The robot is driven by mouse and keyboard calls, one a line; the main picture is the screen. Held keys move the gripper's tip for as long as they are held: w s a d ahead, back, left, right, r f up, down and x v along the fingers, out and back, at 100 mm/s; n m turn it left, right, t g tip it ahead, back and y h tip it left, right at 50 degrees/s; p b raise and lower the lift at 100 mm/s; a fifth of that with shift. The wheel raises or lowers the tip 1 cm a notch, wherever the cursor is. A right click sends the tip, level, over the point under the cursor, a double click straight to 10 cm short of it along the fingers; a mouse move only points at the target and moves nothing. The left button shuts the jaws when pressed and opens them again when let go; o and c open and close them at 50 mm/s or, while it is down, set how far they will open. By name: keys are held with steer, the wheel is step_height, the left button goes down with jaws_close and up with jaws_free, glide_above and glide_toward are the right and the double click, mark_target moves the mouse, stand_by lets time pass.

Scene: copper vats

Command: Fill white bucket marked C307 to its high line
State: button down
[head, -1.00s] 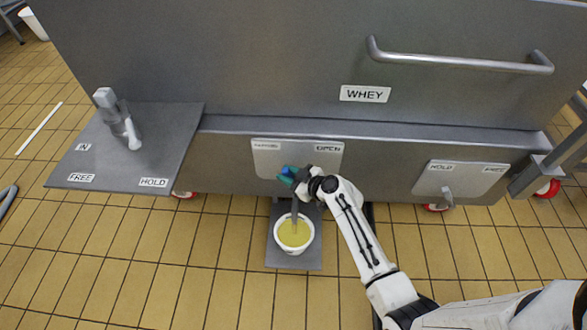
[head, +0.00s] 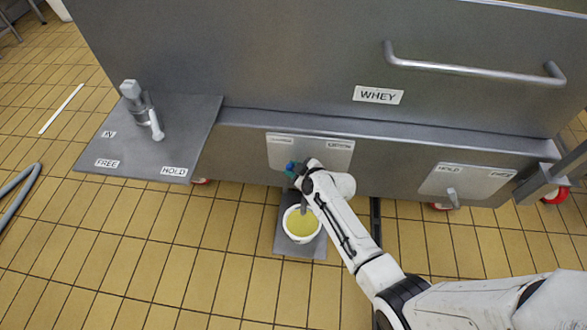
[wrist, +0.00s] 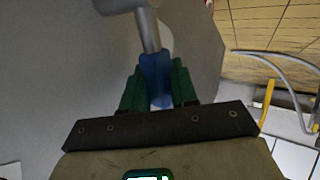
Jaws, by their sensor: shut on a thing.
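A white bucket (head: 303,241) stands on a grey plate (head: 285,250) on the floor, below the whey vat's front. It holds yellow liquid (head: 302,223). No C307 mark or high line is readable from here. A grey spout (head: 304,207) points down over the bucket; I cannot tell whether liquid is running. My gripper (head: 292,170) is at the tap above the bucket, in front of a label plate (head: 325,151). In the wrist view, the green fingers (wrist: 157,88) are shut on the blue tap handle (wrist: 155,70), with a grey metal stem beyond it.
The steel vat (head: 240,60) bears a WHEY sign (head: 378,95) and a long handrail. A side shelf (head: 150,135) at left carries a small grey fitting (head: 143,108) and labels IN, FREE and HOLD. Another lever (head: 453,197) is at right. A hose lies on the floor at far left.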

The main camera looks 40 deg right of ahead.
steer(key=c, duration=1)
jaws_free()
steer(key=p+v, duration=0.3)
steer(key=v, duration=0.7)
steer(key=shift+s+r, duration=0.2)
steer(key=shift+s, duration=0.05)
